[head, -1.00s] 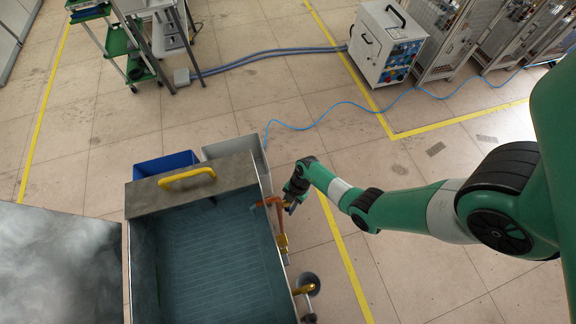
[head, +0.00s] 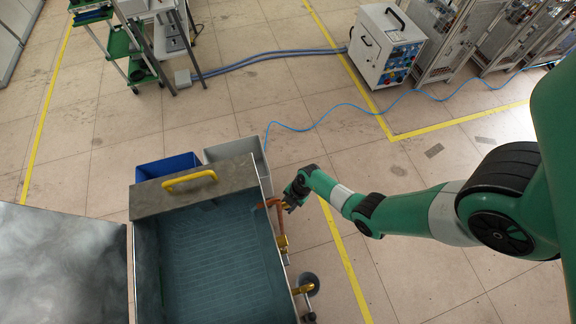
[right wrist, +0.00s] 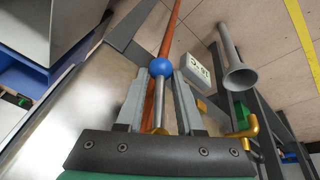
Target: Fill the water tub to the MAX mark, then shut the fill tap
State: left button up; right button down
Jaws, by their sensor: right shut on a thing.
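The water tub (head: 147,262) is a grey open box at the lower middle of the head view, with a teal interior. I cannot make out the MAX mark or judge the water level. A copper fill pipe (head: 267,203) bends over its right rim. My right gripper (head: 290,201) is beside that pipe, just outside the rim. In the right wrist view, the fingers of my right gripper (right wrist: 160,98) are shut around a metal lever with a blue ball knob (right wrist: 161,68), which appears to be the fill tap. My left gripper is not in view.
A grey lid panel with a yellow handle (head: 189,182) covers the tub's far end. A brass valve (head: 282,242) sits on its right side. Blue (head: 167,166) and grey (head: 228,151) bins stand behind. A steel surface (head: 62,265) lies left.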

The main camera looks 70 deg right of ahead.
jog(key=shift+w+d+r+n+t+h+p, duration=0.15)
jog(key=shift+w+d+r+t+h+p, duration=0.15)
jog(key=shift+t+h+p, duration=0.35)
jog(key=shift+w+d+r+n+t+h+p, duration=0.15)
jog(key=shift+d+t+h+p, duration=0.25)
jog(key=shift+h+p, duration=0.6)
jog(key=shift+w+d+r+n+t+h+p, duration=0.25)
jog(key=shift+d+t+h+p, duration=0.2)
jog(key=shift+p, duration=0.65)
jog(key=shift+f, duration=0.1)
jog(key=c, duration=0.6)
grip_release()
jog(key=shift+o, duration=0.2)
jog(key=p+v, duration=1)
jog(key=v, duration=0.1)
jog(key=shift+s+r+p, duration=0.2)
jog(key=shift+r+p, duration=0.05)
jog(key=shift+p, duration=0.1)
